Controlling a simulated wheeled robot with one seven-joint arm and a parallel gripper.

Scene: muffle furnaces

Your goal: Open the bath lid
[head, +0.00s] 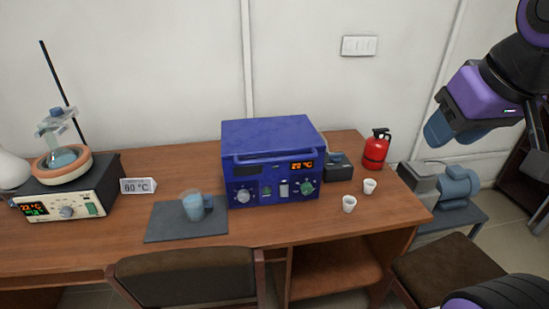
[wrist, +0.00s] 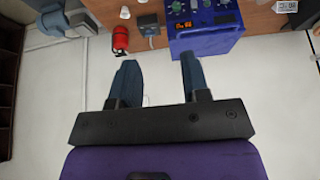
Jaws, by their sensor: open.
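The blue box-shaped bath (head: 270,160) stands on the wooden desk in the middle of the head view. Its flat blue lid (head: 268,132) is down, with a bar handle (head: 270,157) along the front upper edge. Knobs and an orange-lit display are on its front. My gripper (head: 440,131) is up at the right of the head view, well away from the bath and touching nothing. In the wrist view the two fingers of my gripper (wrist: 157,68) are spread and empty; the bath (wrist: 208,42) appears beyond them at the upper right, partly cut off.
Chairs (head: 190,277) stand in front.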

